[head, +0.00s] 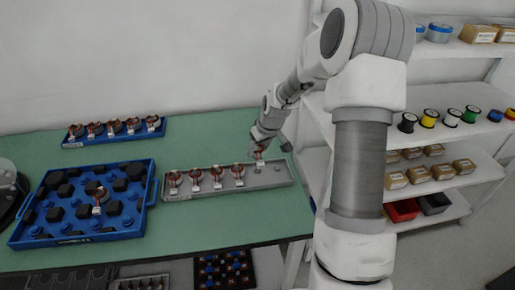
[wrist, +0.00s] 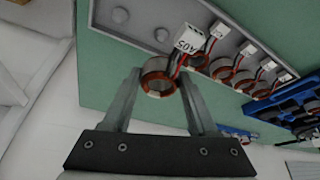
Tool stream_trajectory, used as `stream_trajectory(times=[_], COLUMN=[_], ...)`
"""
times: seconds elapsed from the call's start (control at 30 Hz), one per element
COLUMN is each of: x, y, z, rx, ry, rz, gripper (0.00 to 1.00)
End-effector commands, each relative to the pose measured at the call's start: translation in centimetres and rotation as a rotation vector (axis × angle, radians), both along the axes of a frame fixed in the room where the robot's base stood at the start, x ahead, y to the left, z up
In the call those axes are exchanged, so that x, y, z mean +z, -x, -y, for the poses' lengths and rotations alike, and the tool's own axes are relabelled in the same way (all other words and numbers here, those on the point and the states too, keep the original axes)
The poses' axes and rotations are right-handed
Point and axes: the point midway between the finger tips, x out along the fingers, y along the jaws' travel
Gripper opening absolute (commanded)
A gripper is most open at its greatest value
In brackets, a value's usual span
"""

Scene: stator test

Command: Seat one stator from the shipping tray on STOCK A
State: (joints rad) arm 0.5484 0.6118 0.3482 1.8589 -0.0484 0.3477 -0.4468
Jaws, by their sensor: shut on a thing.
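My gripper (head: 258,153) is above the right part of a long grey tray (head: 227,195). In the wrist view, my gripper (wrist: 158,86) is shut on a copper-wound stator (wrist: 157,80) with a white connector marked with dark characters. In the head view, the held stator (head: 260,159) is small; I cannot tell whether it touches the tray. Several stators (head: 217,177) stand in a row on the grey tray, left of my gripper. A blue tray (head: 150,199) with black blocks at the left holds a single stator (head: 99,205). Tray labels are too small to read.
A second blue tray (head: 75,145) at the back left holds several stators (head: 114,126). Empty round seats show at the grey tray's end in the wrist view (wrist: 161,35). Shelves with spools and boxes (head: 420,173) stand at the right. Green table (head: 200,128) is clear behind the grey tray.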

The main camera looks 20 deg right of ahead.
Motion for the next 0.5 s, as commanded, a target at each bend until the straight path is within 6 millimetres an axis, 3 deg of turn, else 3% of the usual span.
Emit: stream_trajectory(times=[0.27,0.5], x=[-0.8,-2.7], y=[0.0,0.0], z=[0.0,0.0], rx=[0.000,0.000], ry=[0.001,0.000], rz=[0.000,-0.001], gripper=[0.00,0.00])
